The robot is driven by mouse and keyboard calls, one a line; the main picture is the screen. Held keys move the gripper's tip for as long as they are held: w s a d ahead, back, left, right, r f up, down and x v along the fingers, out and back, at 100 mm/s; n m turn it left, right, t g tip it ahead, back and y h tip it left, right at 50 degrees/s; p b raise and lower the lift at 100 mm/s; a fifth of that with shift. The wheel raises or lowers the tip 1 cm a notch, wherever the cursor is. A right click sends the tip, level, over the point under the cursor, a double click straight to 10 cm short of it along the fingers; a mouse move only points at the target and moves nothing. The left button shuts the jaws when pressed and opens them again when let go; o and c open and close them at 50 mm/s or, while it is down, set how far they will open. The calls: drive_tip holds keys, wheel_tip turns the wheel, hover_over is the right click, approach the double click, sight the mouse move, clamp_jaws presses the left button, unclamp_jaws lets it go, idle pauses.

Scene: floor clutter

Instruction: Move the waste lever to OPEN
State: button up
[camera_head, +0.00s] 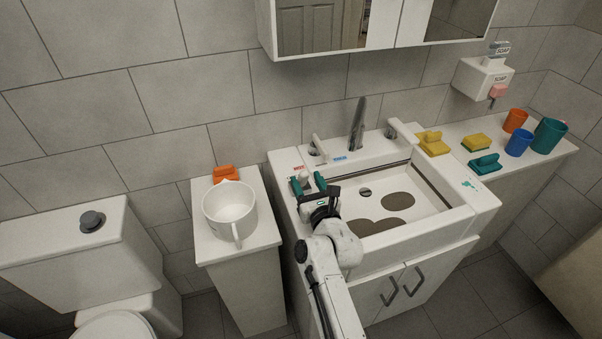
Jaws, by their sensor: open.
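The white sink (452,222) has a round drain (365,192) in its basin. A red label and a blue label (340,159) are on the back ledge, too small to read surely.
A grey faucet (357,124) stands behind the basin, with pale handles (318,148) (391,129) either side. A white pot (230,211) and an orange object (225,174) are on the left cabinet. Sponges, brushes and cups (518,142) stand on the right counter.

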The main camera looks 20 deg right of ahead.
drive_tip(key=shift+w+b, duration=0.8)
drive_tip(key=shift+w, duration=1.95)
clamp_jaws()
